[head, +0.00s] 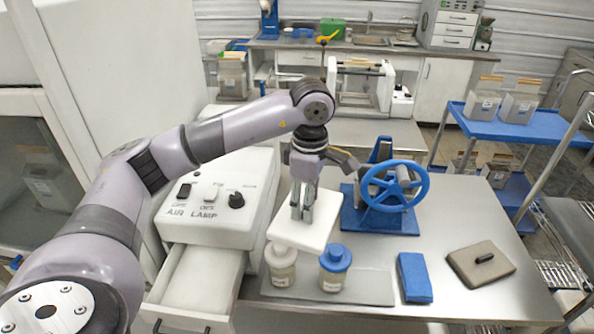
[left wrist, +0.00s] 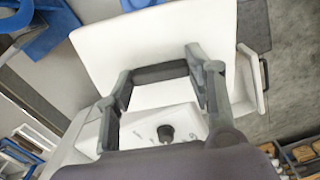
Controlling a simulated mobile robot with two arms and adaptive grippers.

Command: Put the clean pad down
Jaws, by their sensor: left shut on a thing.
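The clean pad is a white square (head: 318,232), unmarked on the side I see. My left gripper (head: 302,212) points down and is shut on it from above, near its middle. In the left wrist view the white pad (left wrist: 140,45) fills the upper middle, beyond the fingers of the left gripper (left wrist: 165,80). The pad is over the steel table (head: 455,220), behind the two jars, and I cannot tell whether it touches anything beneath. A brown-grey pad (head: 466,268) with a black handle lies flat at the table's right. My right gripper is not in view.
A white-lidded jar (head: 281,265) and a blue-lidded jar (head: 334,268) stand on a grey plate (head: 372,290). A blue handwheel (head: 395,186) is right of the pad. The white AIR LAMP box (head: 215,215) and open drawer (head: 200,285) are left. A blue block (head: 414,278) lies front right.

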